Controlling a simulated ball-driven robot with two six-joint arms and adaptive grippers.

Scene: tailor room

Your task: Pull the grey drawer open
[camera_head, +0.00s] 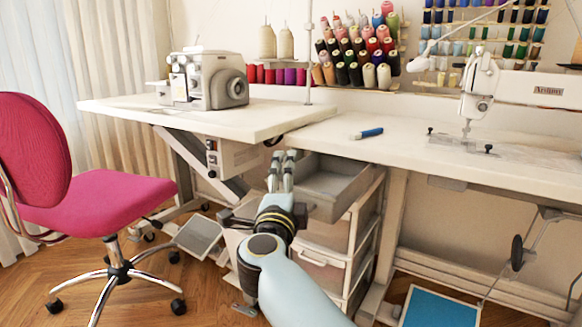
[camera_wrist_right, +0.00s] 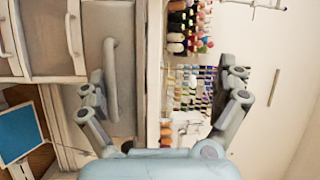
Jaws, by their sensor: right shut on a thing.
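The grey drawer (camera_head: 335,183) is the top one of the drawer unit under the white tables. It stands pulled out, and its inside shows in the head view. My right gripper (camera_head: 281,165) is at the drawer's front side, its fingers pointing away from me. In the right wrist view the grey drawer front (camera_wrist_right: 125,55) carries a long bar handle (camera_wrist_right: 110,80). The handle lies close to the inside of the left finger of my right gripper (camera_wrist_right: 166,85). The gripper is shut on the handle, though the fingers look spread in that view. My left gripper is out of view.
Lower drawers (camera_head: 325,235) sit below, shut. A pink chair (camera_head: 110,200) stands at left. The white table (camera_head: 390,130) overhangs the drawer unit and carries a blue marker-like object (camera_head: 367,133). A foot pedal (camera_head: 197,235) and a blue mat (camera_head: 440,308) are on the floor.

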